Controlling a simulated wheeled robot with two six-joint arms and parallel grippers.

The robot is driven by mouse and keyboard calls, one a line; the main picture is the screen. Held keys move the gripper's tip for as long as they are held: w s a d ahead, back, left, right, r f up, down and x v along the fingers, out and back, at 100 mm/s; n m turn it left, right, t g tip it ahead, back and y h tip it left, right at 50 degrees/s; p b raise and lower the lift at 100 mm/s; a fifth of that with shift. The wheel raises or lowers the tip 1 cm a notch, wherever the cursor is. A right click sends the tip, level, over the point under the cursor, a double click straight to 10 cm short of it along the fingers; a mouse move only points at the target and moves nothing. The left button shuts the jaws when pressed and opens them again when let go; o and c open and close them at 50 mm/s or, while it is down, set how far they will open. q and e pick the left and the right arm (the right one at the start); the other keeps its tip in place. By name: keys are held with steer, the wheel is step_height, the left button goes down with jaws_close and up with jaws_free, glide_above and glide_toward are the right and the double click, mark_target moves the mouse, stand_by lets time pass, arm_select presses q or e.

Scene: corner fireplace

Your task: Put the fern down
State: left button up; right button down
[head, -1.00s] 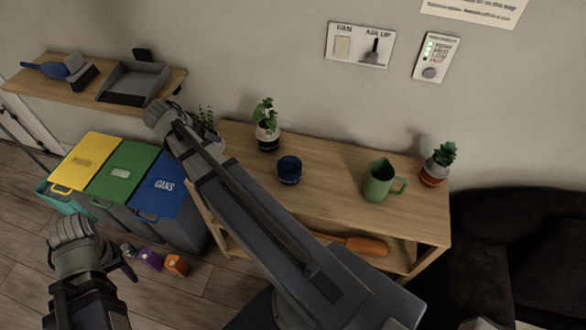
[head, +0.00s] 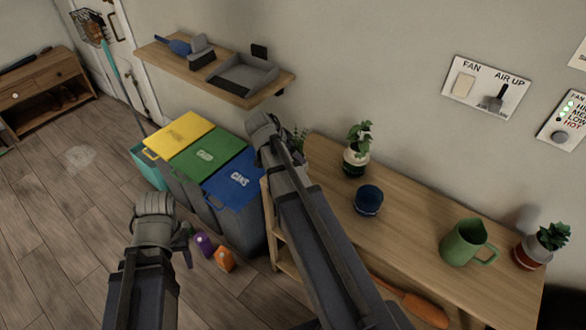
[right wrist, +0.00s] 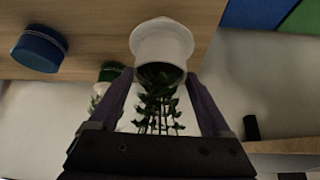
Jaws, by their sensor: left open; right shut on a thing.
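The fern (right wrist: 158,108) has green leaves and a white pot (right wrist: 162,42). In the right wrist view it sits between the two fingers of my right gripper (right wrist: 160,78), which is shut on it. In the head view only some leaves (head: 300,138) show past my right arm, at the left end of the wooden shelf unit (head: 415,215). I cannot tell whether the pot touches the shelf top. My left gripper (head: 188,236) is open and empty, low at the left, well away from the fern and in front of the bins.
On the unit stand a potted plant (head: 357,150), a blue cup (head: 368,200), a green pitcher (head: 465,243) and a succulent (head: 540,246). A blue-lidded bin (head: 235,182) stands left of the unit. A wall shelf (head: 215,70) hangs above.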

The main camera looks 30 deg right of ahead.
steer(key=shift+f, duration=0.1)
step_height(320, 180, down, 4)
steer(key=b, duration=0.3)
steer(key=shift+r, duration=0.2)
steer(key=shift+f+b, duration=0.15)
steer(key=shift+b, duration=0.25)
jaws_free()
steer(key=p+v, duration=1)
steer(key=v, duration=0.2)
steer(key=shift+r, duration=0.25)
